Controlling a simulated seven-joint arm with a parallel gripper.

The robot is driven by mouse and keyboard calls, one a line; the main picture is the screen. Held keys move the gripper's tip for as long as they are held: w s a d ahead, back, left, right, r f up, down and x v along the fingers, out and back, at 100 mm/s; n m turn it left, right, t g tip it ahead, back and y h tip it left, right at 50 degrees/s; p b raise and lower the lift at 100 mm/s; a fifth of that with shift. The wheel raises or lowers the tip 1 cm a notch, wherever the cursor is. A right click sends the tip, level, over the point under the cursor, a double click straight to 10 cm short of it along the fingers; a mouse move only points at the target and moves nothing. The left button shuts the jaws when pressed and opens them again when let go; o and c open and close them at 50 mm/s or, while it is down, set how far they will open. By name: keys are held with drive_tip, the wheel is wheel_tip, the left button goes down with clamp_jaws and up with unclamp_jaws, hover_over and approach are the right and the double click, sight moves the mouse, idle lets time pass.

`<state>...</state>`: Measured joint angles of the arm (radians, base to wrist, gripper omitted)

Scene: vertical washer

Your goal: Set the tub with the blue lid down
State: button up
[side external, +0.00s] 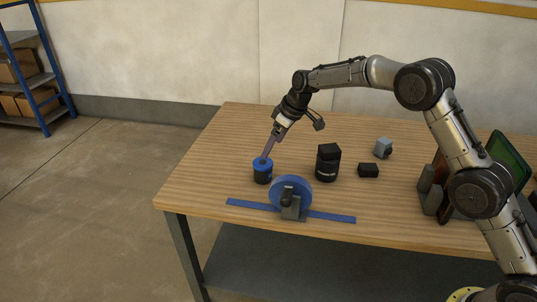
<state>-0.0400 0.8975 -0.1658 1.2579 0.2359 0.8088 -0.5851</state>
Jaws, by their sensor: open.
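The tub with the blue lid (262,174) is a short dark cylinder with a blue top. It appears to stand upright on the wooden table, near the left edge. My gripper (266,156) reaches down from the upper right, and its fingertips are at the blue lid. The jaws are open. At this size I cannot tell whether the fingers touch the lid.
A blue disc on a grey stand (291,194) is close at the tub's right front, with a blue strip (330,216) along the table's front. A black jar (327,163), a small black block (368,170) and a grey-blue block (383,147) stand further right. The table (225,145) is clear behind the tub.

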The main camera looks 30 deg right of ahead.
drive_tip(key=s+d+r+m+h, duration=0.1)
drive_tip(key=s+d+r+m, duration=0.15)
drive_tip(key=s+r, duration=1.6)
drive_tip(key=s+d+f+m, duration=0.1)
drive_tip(key=s+d+f, duration=0.1)
drive_tip(key=s, duration=1.2)
drive_tip(key=s+d+f+m+t+h, duration=0.1)
drive_tip(key=s+f+m, duration=0.1)
drive_tip(key=s, duration=1.3)
drive_tip(key=shift+d+f+t, duration=0.3)
drive_tip(key=shift+d+f, duration=0.1)
drive_tip(key=shift+f, duration=0.2)
